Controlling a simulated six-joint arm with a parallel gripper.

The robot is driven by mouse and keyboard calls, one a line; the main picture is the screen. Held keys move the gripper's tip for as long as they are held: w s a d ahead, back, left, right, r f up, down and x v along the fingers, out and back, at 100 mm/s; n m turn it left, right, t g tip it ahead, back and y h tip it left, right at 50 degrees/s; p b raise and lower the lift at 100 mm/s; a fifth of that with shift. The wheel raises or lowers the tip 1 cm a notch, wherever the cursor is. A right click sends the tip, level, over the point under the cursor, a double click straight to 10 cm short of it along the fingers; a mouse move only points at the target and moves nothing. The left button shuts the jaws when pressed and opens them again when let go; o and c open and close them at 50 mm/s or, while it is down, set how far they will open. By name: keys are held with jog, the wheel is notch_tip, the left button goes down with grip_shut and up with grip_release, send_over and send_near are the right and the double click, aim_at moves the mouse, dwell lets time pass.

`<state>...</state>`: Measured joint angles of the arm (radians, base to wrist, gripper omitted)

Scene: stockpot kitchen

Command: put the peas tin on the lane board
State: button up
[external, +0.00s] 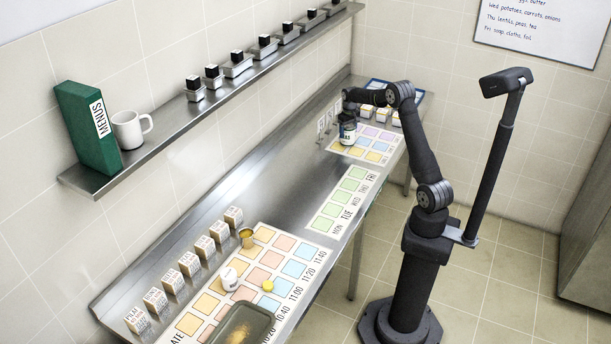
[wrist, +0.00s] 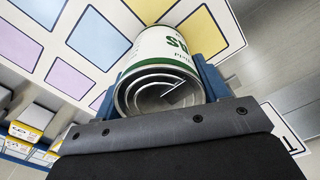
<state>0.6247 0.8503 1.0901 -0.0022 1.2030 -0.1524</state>
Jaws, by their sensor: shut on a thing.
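My gripper (external: 348,117) is shut on a tin (external: 348,133) at the far end of the counter. In the wrist view the tin (wrist: 158,52) is white with green lettering, only partly readable, and its ringed metal end faces the camera. The blue fingers of my gripper (wrist: 160,85) are on either side of it. I cannot tell whether the tin touches the board.
Small boxes (external: 382,115) and a blue-edged tray (external: 415,98) lie beyond the board. A green weekday board (external: 327,223) and a board marked with times (external: 300,246) lie nearer. Several cartons (external: 188,264) line the wall side. The steel counter between is clear.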

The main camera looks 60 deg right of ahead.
jog(key=shift+f, duration=0.1)
jog(key=o, duration=1.3)
notch_tip(320, 180, up, 12)
jog(key=shift+r, duration=0.1)
notch_tip(320, 180, down, 12)
jog(key=shift+r, duration=1.9)
